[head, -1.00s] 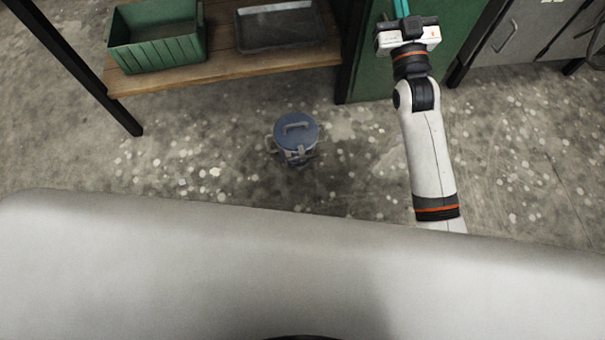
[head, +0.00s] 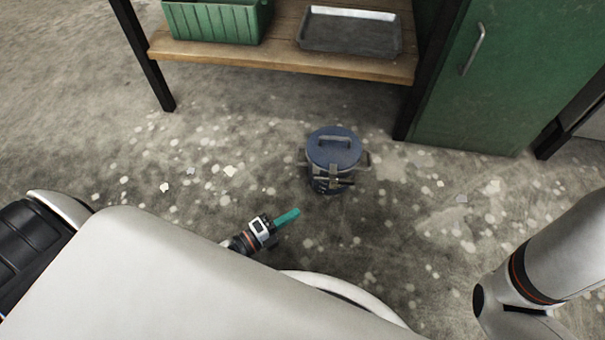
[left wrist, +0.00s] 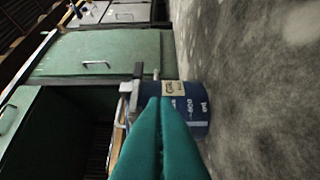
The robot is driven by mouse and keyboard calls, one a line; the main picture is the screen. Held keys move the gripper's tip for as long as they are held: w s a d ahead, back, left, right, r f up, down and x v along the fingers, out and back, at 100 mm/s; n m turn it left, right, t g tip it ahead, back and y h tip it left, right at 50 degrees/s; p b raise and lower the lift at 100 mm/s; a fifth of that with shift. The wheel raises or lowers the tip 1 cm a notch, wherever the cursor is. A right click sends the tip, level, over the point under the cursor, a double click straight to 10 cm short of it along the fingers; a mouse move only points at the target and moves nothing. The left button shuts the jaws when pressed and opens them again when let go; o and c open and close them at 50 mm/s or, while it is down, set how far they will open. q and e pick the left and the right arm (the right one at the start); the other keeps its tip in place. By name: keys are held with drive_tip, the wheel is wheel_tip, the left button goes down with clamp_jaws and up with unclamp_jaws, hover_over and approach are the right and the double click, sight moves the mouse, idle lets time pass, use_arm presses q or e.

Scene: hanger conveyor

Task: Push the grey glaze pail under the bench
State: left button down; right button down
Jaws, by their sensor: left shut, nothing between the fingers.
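The pail (head: 336,165) is blue-grey, with a lid and a handle on top. It stands upright on the floor in front of the bench, whose wooden lower shelf (head: 285,61) shows behind it. My left gripper (head: 292,214) has teal fingers, is shut and empty, and is low, on the near left side of the pail, pointing toward it. In the left wrist view the shut fingers (left wrist: 160,103) overlap the labelled pail (left wrist: 194,108); I cannot tell whether they touch it. My right gripper is out of view; only part of that arm shows at lower right.
A green crate (head: 213,20) and a grey metal tray (head: 349,32) sit on the bench shelf. Dark bench legs stand left (head: 153,70) and right of the pail. A green cabinet (head: 505,85) is at right. The floor around the pail is clear.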

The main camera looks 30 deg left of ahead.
sight(326, 188)
use_arm(q)
drive_tip(key=b+x, duration=0.2)
drive_tip(key=x, duration=0.2)
drive_tip(key=b+x, duration=0.2)
drive_tip(key=x, duration=0.2)
drive_tip(key=shift+w+d+f, duration=0.2)
drive_tip(key=shift+w+f, duration=0.05)
drive_tip(key=shift+w, duration=0.1)
drive_tip(key=shift+w+a+b, duration=0.2)
drive_tip(key=shift+w+b, duration=0.3)
drive_tip(key=shift+w, duration=0.1)
drive_tip(key=shift+w+a+b, duration=0.2)
drive_tip(key=shift+w+b, duration=0.25)
drive_tip(key=shift+w, duration=0.15)
drive_tip(key=shift+w+a+r+b, duration=0.2)
drive_tip(key=shift+w+b, duration=0.15)
drive_tip(key=shift+w, duration=0.3)
